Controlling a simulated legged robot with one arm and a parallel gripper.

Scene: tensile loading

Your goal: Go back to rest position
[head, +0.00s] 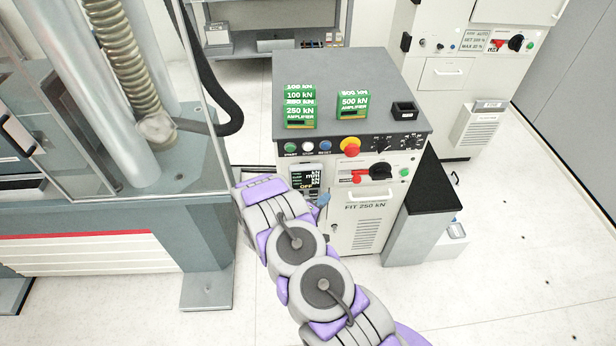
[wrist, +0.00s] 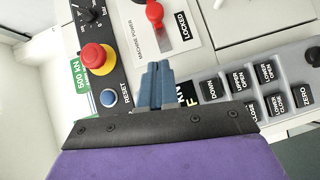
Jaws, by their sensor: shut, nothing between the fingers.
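My gripper (wrist: 155,72) shows in the wrist view as two blue-grey fingers pressed together, with nothing between them. They point at the front of the control cabinet, between the blue reset button (wrist: 108,98) and the keypad (wrist: 240,90). I cannot tell whether they touch the panel. My purple and grey arm reaches up from the bottom of that view and hides part of the cabinet front.
The control cabinet (head: 367,215) carries green amplifier boxes (head: 300,108) and a small black tray (head: 405,111). A red emergency stop (head: 350,146) protrudes from it. A glass-screened test machine (head: 90,215) stands left. A black-topped stand (head: 428,195) is right. Floor (head: 500,270) is clear at lower right.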

